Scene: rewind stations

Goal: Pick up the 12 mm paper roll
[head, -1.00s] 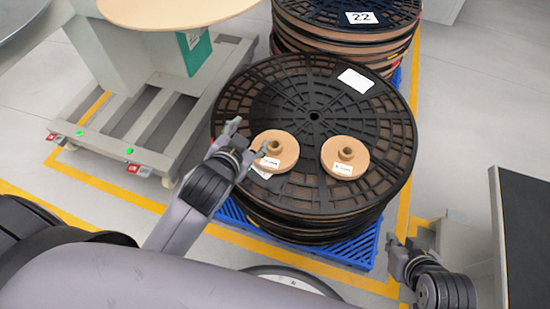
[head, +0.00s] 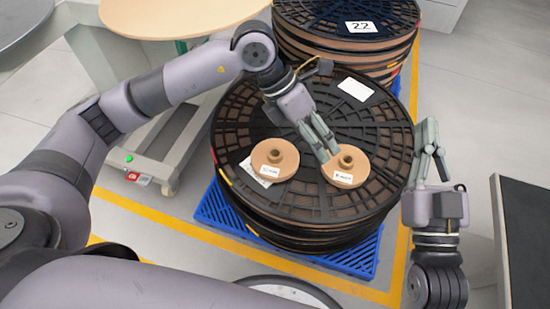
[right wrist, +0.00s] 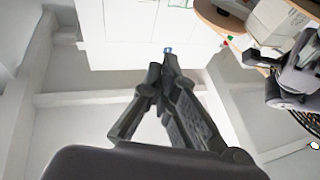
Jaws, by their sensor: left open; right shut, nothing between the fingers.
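The label print is too small to tell which is 12 mm. The left paper roll (head: 275,158) has nothing over it. My left gripper (head: 327,156) is at the upper left edge of the right paper roll (head: 345,168), beside its hub, and hides part of the roll. It is open; contact cannot be told. My right gripper (head: 430,148) is shut and empty, right of the stack; it also shows in the right wrist view (right wrist: 164,62).
The black reel stack (head: 235,130) stands on a blue pallet (head: 215,210). A second stack, labelled 22 (head: 361,27), is behind it. A round tan tabletop (head: 165,15) is at upper left. A dark-topped bench (head: 528,240) stands at lower right.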

